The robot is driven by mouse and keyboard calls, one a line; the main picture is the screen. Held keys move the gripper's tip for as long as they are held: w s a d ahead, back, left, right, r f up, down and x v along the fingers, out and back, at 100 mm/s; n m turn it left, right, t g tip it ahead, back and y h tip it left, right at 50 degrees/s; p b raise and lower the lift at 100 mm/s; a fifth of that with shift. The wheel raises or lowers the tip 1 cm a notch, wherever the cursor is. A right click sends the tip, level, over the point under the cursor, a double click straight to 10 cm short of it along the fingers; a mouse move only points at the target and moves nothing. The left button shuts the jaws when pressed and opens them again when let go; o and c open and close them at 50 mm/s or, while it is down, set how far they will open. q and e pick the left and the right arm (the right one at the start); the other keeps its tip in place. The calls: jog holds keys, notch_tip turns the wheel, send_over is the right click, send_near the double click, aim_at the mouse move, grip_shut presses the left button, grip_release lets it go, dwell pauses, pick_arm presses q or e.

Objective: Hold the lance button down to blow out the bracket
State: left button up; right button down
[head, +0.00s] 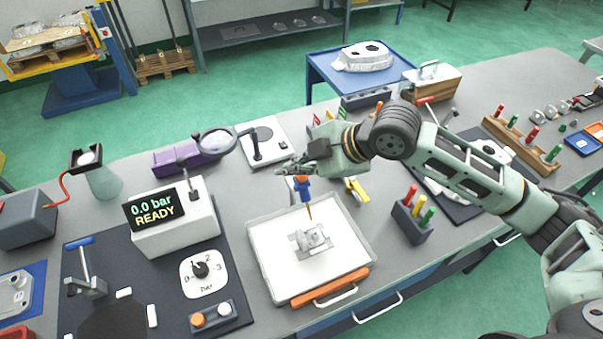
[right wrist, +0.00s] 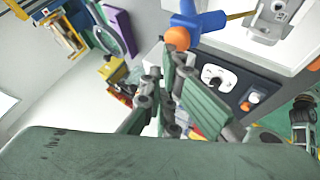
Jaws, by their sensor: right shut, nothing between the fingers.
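The blue lance (head: 304,190) stands upright over the white tray, its thin brass nozzle pointing down at the bracket. Its orange button (right wrist: 177,38) shows large in the right wrist view. The grey metal bracket (head: 312,240) lies in the white tray (head: 268,268); part of it also shows in the right wrist view (right wrist: 277,14). My right gripper (head: 284,168) is shut and empty, right beside the button. In the right wrist view its fingertips (right wrist: 174,55) overlap the button's edge; I cannot tell whether they touch. My left gripper is not in view.
The display box (head: 172,222) reads 0.0 bar READY, with a dial (head: 201,268) before it. A magnifier (head: 216,141) and a purple case (head: 178,158) stand left of my gripper. A marker holder (head: 411,222) stands right of the tray.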

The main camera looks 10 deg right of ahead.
jog(key=shift+f, duration=0.55)
dwell(2.0)
jog(key=shift+r+p, duration=1)
jog(key=shift+r, duration=0.05)
notch_tip(320, 180, up, 5)
jog(key=p, duration=0.5)
